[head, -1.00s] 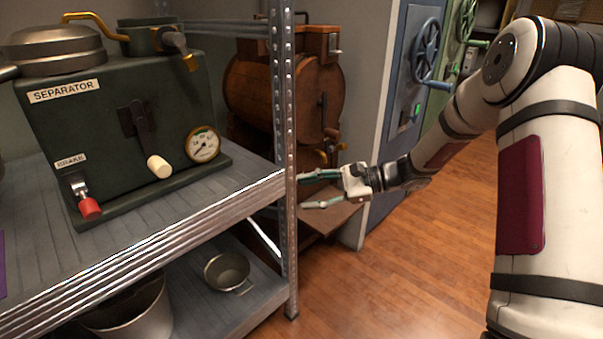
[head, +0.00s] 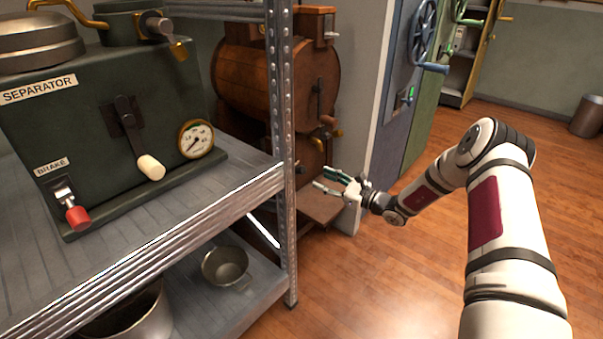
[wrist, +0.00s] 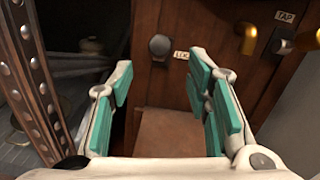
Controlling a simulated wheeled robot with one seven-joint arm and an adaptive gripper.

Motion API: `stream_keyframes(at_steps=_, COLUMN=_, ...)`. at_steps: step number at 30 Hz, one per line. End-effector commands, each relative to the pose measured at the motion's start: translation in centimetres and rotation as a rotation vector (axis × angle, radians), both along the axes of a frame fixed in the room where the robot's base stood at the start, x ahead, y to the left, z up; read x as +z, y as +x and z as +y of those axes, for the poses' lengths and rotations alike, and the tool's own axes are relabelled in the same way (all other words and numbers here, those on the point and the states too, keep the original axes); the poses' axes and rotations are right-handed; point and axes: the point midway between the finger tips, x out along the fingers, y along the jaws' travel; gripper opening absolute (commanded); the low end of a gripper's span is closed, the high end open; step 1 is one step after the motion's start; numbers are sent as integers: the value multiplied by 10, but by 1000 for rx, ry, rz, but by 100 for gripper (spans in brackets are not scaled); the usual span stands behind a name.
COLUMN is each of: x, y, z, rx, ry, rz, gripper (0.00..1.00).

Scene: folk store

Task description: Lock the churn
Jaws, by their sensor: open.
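The wooden churn (head: 265,75) stands behind the shelf post in the head view, its barrel partly hidden by that post. In the wrist view its brown wooden front (wrist: 220,35) shows a dark round knob (wrist: 160,46) beside a small label (wrist: 181,56), partly covered by a finger, that seems to read LOCK. A TAP label (wrist: 285,17) and brass fittings (wrist: 246,38) are at the upper right. My gripper (head: 328,179) is open and empty in front of the churn's lower part. In the wrist view the knob is beyond and between the fingertips, apparently apart from them.
A metal shelf post (head: 283,150) stands close left of my gripper; it also shows in the wrist view (wrist: 28,75). The shelf holds a separator (head: 110,130). A wooden ledge (head: 320,207) juts out below the churn. A pale wall edge (head: 362,120) is on the right. Open floor lies right.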

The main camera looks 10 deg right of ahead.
Motion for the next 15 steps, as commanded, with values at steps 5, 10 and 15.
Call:
stream_keyframes(at_steps=5, x=-2, y=28, z=25, rx=3, ry=-1, rz=-3, gripper=45)
stream_keyframes(at_steps=10, x=-1, y=50, z=45, rx=3, ry=-1, rz=-2, gripper=45)
stream_keyframes(at_steps=15, x=-1, y=66, z=56, rx=2, ry=0, rz=-1, gripper=45)
